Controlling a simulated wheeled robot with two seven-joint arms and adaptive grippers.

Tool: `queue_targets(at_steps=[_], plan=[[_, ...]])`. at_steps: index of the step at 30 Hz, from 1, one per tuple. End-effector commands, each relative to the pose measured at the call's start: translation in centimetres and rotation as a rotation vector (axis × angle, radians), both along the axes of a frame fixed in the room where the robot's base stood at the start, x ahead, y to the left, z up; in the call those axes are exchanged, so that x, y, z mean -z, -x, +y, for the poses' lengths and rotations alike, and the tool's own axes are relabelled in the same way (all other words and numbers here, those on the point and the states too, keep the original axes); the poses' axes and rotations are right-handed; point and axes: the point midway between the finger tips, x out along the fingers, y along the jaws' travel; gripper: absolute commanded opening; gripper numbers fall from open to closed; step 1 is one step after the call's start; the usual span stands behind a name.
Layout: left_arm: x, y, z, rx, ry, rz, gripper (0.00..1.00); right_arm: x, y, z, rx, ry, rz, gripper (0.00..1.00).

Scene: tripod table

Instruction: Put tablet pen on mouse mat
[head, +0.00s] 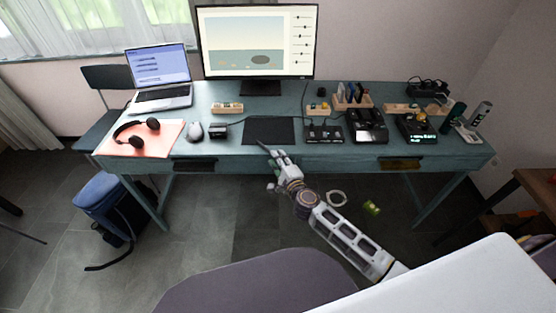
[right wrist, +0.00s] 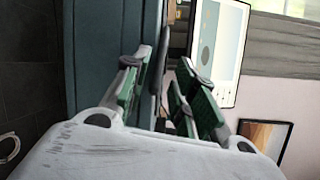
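My right gripper (head: 276,158) is in front of the desk's front edge, near the middle. A thin dark stick, which looks like the tablet pen (head: 263,147), juts from its fingertips toward the desk. In the right wrist view, a narrow grey shape like the pen (right wrist: 160,70) runs between the two green-padded fingers. A flat black pad (head: 269,131) lies bare on the desk just beyond the gripper. A pink-orange mat (head: 115,147) lies at the desk's left end under dark headphones (head: 136,131). I cannot tell surely which is the mouse mat. My left gripper is not in view.
The desk (head: 229,152) also holds a laptop (head: 160,97), a monitor (head: 258,45), a mouse (head: 195,131) and several devices to the right of the black pad. A green item (head: 371,208) lies on the floor.

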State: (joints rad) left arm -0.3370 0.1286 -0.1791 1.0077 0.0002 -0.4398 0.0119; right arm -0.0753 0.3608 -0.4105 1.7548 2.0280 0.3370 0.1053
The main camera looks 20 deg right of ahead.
Motion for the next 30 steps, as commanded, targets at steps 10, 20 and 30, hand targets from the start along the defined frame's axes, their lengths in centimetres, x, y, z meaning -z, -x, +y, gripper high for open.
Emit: queue_targets(at_steps=[10, 20, 30], plan=[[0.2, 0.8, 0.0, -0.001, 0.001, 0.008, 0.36, -0.1, 0.0, 0.0, 0.0, 0.001, 0.0, 0.3], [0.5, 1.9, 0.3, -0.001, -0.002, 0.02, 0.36, -1.0, 0.6, -0.1, 0.0, 0.001, 0.001, 0.3], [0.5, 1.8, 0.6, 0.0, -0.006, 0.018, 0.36, -1.2, 3.5, -0.4, 0.0, 0.001, 0.001, 0.3]])
